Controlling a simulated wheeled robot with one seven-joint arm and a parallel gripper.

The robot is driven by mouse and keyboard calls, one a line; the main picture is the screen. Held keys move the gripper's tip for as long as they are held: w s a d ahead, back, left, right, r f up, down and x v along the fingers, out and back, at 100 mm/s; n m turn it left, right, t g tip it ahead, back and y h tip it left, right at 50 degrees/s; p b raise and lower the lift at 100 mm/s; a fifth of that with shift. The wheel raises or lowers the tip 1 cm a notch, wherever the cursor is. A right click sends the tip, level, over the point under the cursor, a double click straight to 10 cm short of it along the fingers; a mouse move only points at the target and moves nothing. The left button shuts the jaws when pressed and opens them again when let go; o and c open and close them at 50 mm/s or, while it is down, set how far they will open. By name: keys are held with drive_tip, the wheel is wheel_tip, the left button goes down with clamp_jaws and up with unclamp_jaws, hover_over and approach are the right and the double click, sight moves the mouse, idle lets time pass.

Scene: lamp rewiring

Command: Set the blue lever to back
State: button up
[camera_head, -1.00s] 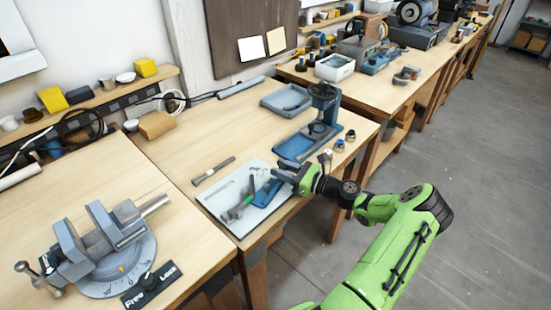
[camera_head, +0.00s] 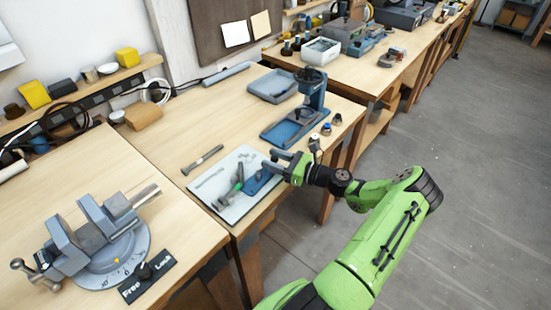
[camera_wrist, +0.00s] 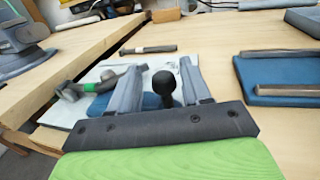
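The lever shows in the wrist view as a black ball knob (camera_wrist: 164,84) on a dark stem. It stands above a blue base plate (camera_wrist: 100,106), which also shows in the head view (camera_head: 258,184) on the right part of a pale mat (camera_head: 212,186). My gripper (camera_head: 271,160) is open over that plate, its fingers pointing left. In the wrist view my gripper (camera_wrist: 162,70) has its two grey fingers apart on either side of the knob, with gaps visible. Whether either finger touches the stem is hidden. In the head view the fingers hide the knob.
A blue stand (camera_head: 313,95) and a grey tray (camera_head: 277,86) are farther back. A grey vise (camera_head: 98,240) with a Free/Lock plate (camera_head: 149,280) stands on the left bench.

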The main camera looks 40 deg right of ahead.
drive_tip(key=shift+d, duration=0.1)
drive_tip(key=shift+s+d, duration=0.1)
drive_tip(key=shift+s, duration=0.1)
drive_tip(key=v, duration=1.5)
drive_tip(key=shift+s+r, duration=0.1)
drive_tip(key=shift+s, duration=0.05)
